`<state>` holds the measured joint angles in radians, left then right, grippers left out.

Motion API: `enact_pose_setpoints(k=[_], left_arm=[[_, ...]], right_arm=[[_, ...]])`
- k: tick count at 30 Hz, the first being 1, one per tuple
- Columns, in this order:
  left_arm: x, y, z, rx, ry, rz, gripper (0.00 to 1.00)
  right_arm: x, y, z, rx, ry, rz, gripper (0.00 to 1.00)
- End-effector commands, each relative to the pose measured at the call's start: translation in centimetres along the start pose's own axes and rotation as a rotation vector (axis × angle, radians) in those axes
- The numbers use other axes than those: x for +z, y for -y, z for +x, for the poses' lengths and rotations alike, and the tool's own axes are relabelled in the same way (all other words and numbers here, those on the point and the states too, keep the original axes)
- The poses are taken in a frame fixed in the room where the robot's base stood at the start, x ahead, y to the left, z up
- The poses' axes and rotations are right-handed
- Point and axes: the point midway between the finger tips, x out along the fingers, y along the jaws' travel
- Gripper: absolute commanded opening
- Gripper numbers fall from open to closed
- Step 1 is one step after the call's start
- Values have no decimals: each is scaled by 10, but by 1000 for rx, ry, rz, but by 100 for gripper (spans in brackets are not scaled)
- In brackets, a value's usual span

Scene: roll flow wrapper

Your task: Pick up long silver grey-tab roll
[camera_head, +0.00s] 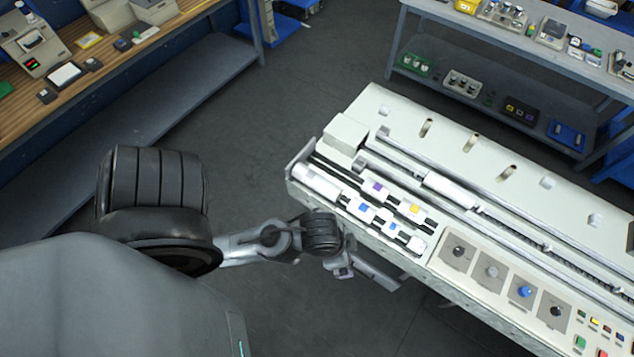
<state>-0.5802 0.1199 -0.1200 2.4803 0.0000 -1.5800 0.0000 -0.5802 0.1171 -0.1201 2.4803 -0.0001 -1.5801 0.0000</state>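Several rolls lie in the bay at the near left corner of the white machine. A long pale silver roll (318,181) lies at the bay's left end. Shorter rolls beside it carry purple (376,189), blue (364,210) and yellow (414,210) tabs. Another long silver roll (450,190) lies along the rail further back. I cannot make out a grey tab on either long roll. My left gripper (362,270) is beside the machine's near edge, apart from the rolls; its fingers are too small and angled to read. My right gripper is not in view.
The machine (560,180) runs to the lower right, with a knob panel (505,282) and coloured buttons at the front. A grey shelf (480,88) with small parts stands behind. A wooden bench (100,50) is at upper left. The floor between is clear.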

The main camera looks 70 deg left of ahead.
Motion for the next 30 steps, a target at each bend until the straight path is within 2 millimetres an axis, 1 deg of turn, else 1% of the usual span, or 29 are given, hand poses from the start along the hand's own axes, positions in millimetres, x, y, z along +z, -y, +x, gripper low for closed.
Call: enact_pose_setpoints(k=[8,9,11,18,20,30], left_arm=[[0,0,0,0,0,0,97],[0,0,0,0,0,0,97],[0,0,0,0,0,0,97],[0,0,0,0,0,0,97],[0,0,0,0,0,0,97],[0,0,0,0,0,0,97]], right_arm=[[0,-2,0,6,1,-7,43],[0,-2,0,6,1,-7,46],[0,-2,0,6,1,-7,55],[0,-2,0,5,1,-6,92],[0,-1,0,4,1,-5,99],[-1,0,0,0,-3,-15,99]])
